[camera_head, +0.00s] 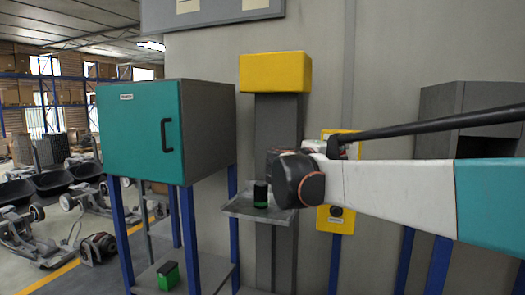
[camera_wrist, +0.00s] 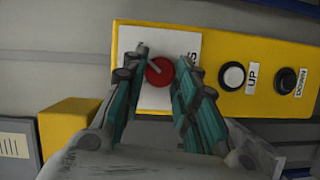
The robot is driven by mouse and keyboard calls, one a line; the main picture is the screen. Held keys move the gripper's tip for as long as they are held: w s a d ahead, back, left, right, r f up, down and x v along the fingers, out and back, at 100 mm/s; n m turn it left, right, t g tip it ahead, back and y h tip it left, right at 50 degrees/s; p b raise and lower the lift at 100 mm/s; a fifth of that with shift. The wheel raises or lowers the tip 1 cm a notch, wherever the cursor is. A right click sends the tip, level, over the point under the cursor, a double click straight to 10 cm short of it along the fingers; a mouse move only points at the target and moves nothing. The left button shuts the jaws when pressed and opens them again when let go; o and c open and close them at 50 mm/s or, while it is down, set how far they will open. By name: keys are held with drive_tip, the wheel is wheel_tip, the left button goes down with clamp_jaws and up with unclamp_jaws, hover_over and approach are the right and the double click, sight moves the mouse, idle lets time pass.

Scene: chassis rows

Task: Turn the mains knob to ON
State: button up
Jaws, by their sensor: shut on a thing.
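The mains knob (camera_wrist: 159,72) is red with a pale grey bar across it, and sits on a white plate (camera_wrist: 153,97) on the yellow control panel (camera_wrist: 210,35). In the wrist view the bar slants to the upper left. My gripper (camera_wrist: 157,73) has one teal finger on each side of the knob and is shut on it. The plate's lettering is mostly hidden by the fingers; only an "S" shows. In the head view the yellow panel (camera_head: 336,222) stands on a blue post, and my arm hides its middle, the knob and my fingers.
A white UP button (camera_wrist: 233,76) and a black DOWN button (camera_wrist: 286,80) sit beside the knob. A teal cabinet (camera_head: 140,135) with a shut door stands left. A grey tray (camera_head: 240,208) holds a green-and-black item (camera_head: 261,196). A yellow-topped column (camera_head: 275,72) stands behind the tray.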

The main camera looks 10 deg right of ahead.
drive_tip(key=shift+s+a+r+m+y, duration=0.1)
drive_tip(key=shift+s+r+m+y, duration=0.1)
drive_tip(key=shift+m+y, duration=0.15)
idle(0.4)
drive_tip(key=o, duration=0.8)
drive_tip(key=shift+o, duration=1.3)
drive_tip(key=shift+w+f, duration=0.15)
drive_tip(key=shift+w, duration=0.1)
drive_tip(key=shift+s, duration=0.1)
drive_tip(key=shift+s, duration=0.1)
